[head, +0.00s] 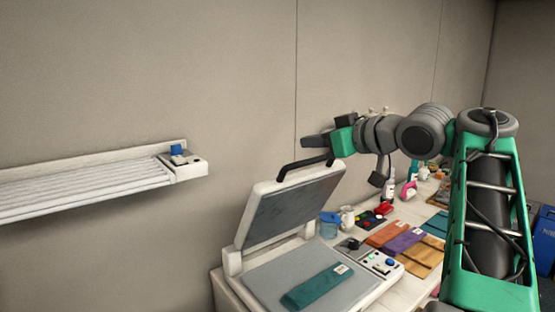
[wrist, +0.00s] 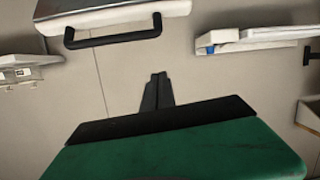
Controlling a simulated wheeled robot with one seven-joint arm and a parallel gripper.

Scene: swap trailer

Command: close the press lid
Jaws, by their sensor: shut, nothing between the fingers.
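The press (head: 255,289) is a white machine on the bench with a grey bed. Its lid (head: 298,205) stands open, tilted up from the hinge at the left. A dark handle (head: 297,163) sits on the lid's upper edge; it shows at the top of the wrist view (wrist: 113,40) with the lid edge (wrist: 110,17). A folded teal cloth (head: 316,288) lies on the bed. My gripper (head: 308,141) is shut and empty, pointing left just above the handle. In the wrist view its fingers (wrist: 157,84) are together and appear apart from the handle.
A white wall rack (head: 90,185) with a small blue item is at the left. Right of the press are a blue cup (head: 330,226), folded cloths (head: 403,243) and bottles (head: 390,187). Blue bins (head: 546,247) stand at the far right.

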